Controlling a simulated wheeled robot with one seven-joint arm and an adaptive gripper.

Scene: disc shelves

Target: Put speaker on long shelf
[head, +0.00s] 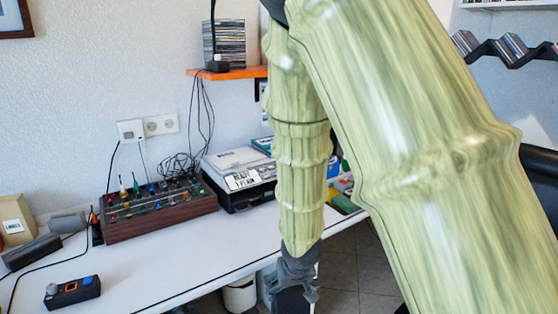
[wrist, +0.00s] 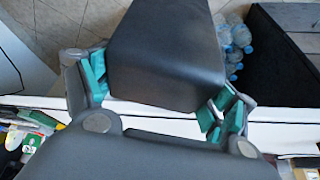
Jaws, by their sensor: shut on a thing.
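The speaker, a dark grey block (wrist: 168,48), fills the upper middle of the wrist view between the teal finger pads. My gripper (head: 292,278) is shut on it, with one pad on either side. In the head view the gripper points down near the desk's front edge, and part of the dark block (head: 293,302) shows below it at the bottom of the picture. An orange wall shelf (head: 228,73) carries a stack of discs (head: 224,43). A dark zigzag wall shelf (head: 500,52) with discs is at the far right. I cannot tell which is the long shelf.
The white desk (head: 190,262) has a wood-sided mixer (head: 158,212), a printer-like box (head: 240,180) and a small dark device (head: 73,290). Cables hang below the orange shelf. Plastic bottles (wrist: 236,42) lie below. My arm hides much of the right side.

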